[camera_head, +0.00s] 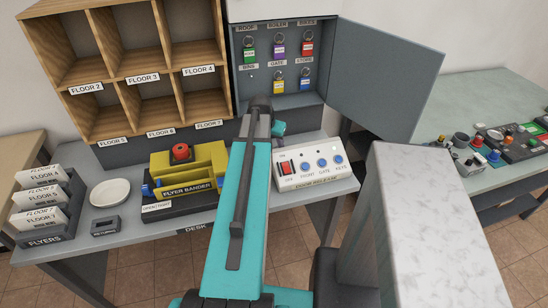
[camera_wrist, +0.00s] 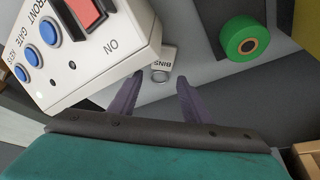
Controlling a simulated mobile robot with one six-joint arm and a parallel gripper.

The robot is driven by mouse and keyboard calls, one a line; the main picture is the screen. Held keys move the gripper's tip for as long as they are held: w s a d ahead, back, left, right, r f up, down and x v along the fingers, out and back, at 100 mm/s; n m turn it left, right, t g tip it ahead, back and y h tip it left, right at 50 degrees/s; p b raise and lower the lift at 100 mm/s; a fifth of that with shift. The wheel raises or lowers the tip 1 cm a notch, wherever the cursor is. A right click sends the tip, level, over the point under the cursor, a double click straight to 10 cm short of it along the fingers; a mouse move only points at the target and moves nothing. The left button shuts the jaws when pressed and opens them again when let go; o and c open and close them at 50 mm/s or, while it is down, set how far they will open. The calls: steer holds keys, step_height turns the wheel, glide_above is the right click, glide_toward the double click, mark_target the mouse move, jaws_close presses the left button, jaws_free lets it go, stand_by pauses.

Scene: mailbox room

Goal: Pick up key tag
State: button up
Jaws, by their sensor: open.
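A small grey key tag (camera_wrist: 164,54) marked BINS lies on the grey desk surface in the wrist view, its text upside down. A round ring or eyelet is at its near end. My gripper (camera_wrist: 160,82) is open and empty, its two dark fingers apart, with the tag's near end in line with the gap between them. I cannot tell the height of the fingers above the desk.
The white door release box (camera_head: 314,167) stands close by the tag; it also fills the upper left of the wrist view (camera_wrist: 95,65). A green roll (camera_wrist: 240,42) lies right of the tag. The key cabinet (camera_head: 283,100) holds several coloured tags. A yellow flyer bander (camera_head: 205,165) is left of my arm.

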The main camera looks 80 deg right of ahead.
steer(key=shift+p+x, duration=0.5)
steer(key=shift+x, duration=2.25)
steer(key=shift+f, duration=0.1)
steer(key=shift+c, duration=0.2)
steer(key=c, duration=0.8)
steer(key=shift+c, duration=0.2)
step_height(320, 180, up, 18)
steer(key=b, duration=0.2)
steer(key=shift+b, duration=0.3)
